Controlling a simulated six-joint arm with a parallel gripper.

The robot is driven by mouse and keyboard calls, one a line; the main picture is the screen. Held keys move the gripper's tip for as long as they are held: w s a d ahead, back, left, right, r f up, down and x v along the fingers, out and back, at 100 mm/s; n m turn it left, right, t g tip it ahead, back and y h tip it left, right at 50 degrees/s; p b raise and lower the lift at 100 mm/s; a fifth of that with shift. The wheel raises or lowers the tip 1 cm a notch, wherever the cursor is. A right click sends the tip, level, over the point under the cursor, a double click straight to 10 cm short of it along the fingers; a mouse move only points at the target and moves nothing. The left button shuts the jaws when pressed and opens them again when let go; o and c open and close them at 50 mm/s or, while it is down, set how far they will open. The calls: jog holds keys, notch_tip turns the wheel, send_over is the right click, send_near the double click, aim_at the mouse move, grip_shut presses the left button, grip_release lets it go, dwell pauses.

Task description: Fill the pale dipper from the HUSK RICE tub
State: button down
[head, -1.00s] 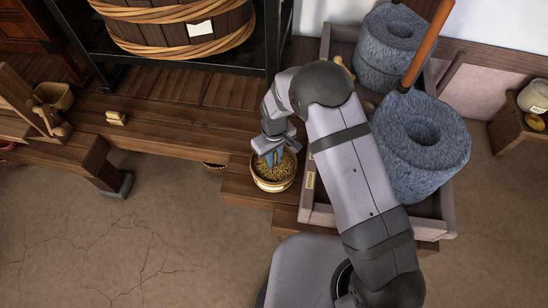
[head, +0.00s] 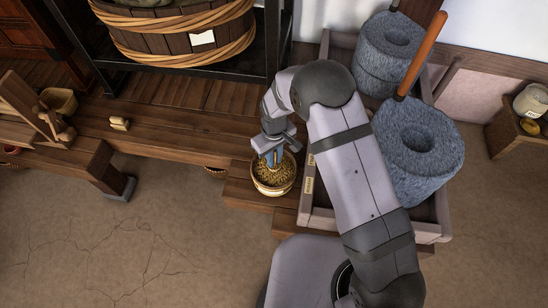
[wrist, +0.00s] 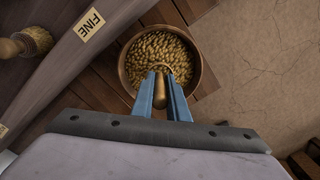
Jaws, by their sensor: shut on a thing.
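A round wooden tub (head: 272,189) full of golden grain stands on the low wooden step, left of the quern box. It also shows in the wrist view (wrist: 124,76); I cannot read its label. My gripper (head: 272,158) points down over the tub. In the wrist view its blue fingers (wrist: 161,92) are shut on a tan wooden handle, the dipper's (wrist: 160,97). The handle runs down toward the grain. The dipper's bowl seems to be at or in the grain, with only a thin curved rim showing; I cannot tell how full it is.
A wooden box (head: 317,214) with two grey stone querns (head: 418,160) stands right of the tub; its wall bears a FINE label (wrist: 90,24). A brush-like tool (wrist: 38,40) lies inside it. A large hooped tub (head: 170,38) stands behind. The floor in front is clear.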

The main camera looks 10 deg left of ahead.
jog(key=shift+r+p, duration=2.25)
jog(key=shift+r, duration=0.75)
